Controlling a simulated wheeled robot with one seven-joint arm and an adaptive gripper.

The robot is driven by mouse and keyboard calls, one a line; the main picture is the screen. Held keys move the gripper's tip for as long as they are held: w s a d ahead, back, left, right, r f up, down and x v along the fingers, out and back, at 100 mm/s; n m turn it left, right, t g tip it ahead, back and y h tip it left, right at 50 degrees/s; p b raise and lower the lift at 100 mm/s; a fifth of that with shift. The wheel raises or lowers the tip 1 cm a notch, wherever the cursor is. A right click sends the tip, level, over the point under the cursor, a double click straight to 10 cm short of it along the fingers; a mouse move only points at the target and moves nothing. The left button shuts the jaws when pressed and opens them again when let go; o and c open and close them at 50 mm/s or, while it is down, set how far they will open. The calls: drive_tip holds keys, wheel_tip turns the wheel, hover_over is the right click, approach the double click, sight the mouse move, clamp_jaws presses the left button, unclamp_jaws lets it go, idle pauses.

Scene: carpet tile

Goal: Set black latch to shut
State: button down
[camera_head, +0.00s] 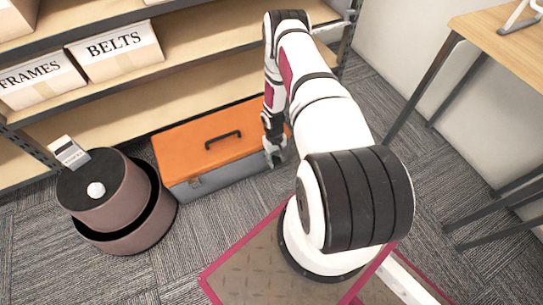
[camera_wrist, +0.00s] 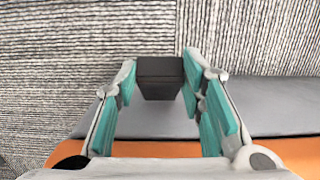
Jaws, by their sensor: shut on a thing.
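The toolbox has an orange lid (camera_head: 220,132) with a black handle and a grey body (camera_head: 222,178). It sits on the carpet, in front of the shelf. In the wrist view the orange lid (camera_wrist: 285,150) is at the bottom and the grey body (camera_wrist: 275,100) above it. The black latch (camera_wrist: 160,78) sticks out past the grey body's edge. My gripper (camera_head: 274,157) is at the toolbox's right front. The latch's base is partly hidden, and the head view hides the latch.
A round brown robot-like unit (camera_head: 115,195) stands left of the toolbox. The shelf (camera_head: 100,115) behind holds boxes labelled BELTS (camera_head: 115,50) and FRAMES (camera_head: 40,80). A wooden table (camera_head: 500,45) stands at right. Carpet (camera_head: 215,225) in front of the toolbox is clear.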

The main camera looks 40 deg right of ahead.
sight(273, 158)
drive_tip(key=shift+w+d+r, duration=0.15)
drive_tip(key=shift+w+r, duration=0.05)
drive_tip(key=shift+w, duration=0.35)
drive_tip(key=shift+w+r, duration=0.1)
drive_tip(key=shift+r, duration=0.1)
drive_tip(key=shift+w+d+r+b, duration=0.2)
drive_tip(key=shift+w+r+b, duration=0.05)
drive_tip(key=shift+w+b, duration=0.3)
drive_tip(key=shift+w+d+r+b, duration=0.15)
drive_tip(key=shift+w+r+b, duration=0.1)
drive_tip(key=shift+w+b, duration=0.25)
drive_tip(key=shift+w, duration=0.1)
drive_tip(key=c, duration=1)
unclamp_jaws()
drive_tip(key=shift+c, duration=0.2)
drive_tip(key=shift+s, duration=0.2)
wheel_tip(273, 158, up, 12)
drive_tip(key=w, duration=0.1)
drive_tip(key=shift+w+d, duration=0.15)
